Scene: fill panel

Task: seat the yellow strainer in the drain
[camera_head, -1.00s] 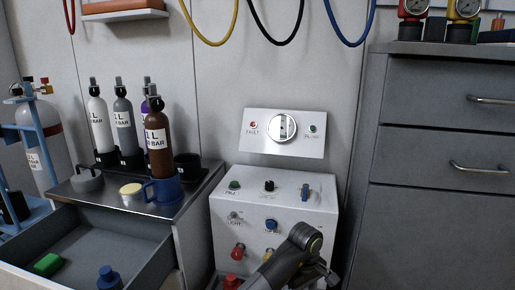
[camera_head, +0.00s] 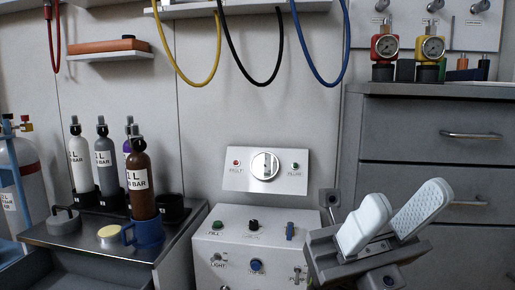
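The yellow strainer (camera_head: 108,232) is a small round piece with a pale top. It sits on the steel counter (camera_head: 75,240) at the lower left, just left of a blue cup-like holder. I cannot make out the drain, nor whether the strainer is over it.
A brown cylinder (camera_head: 139,180) stands in the blue holder (camera_head: 146,238), with more cylinders behind. A grey lidded piece (camera_head: 64,221) is left of the strainer. A control box (camera_head: 235,250) stands between counter and gripper. Hoses (camera_head: 259,82) hang above; grey drawers (camera_head: 430,160) are at right.

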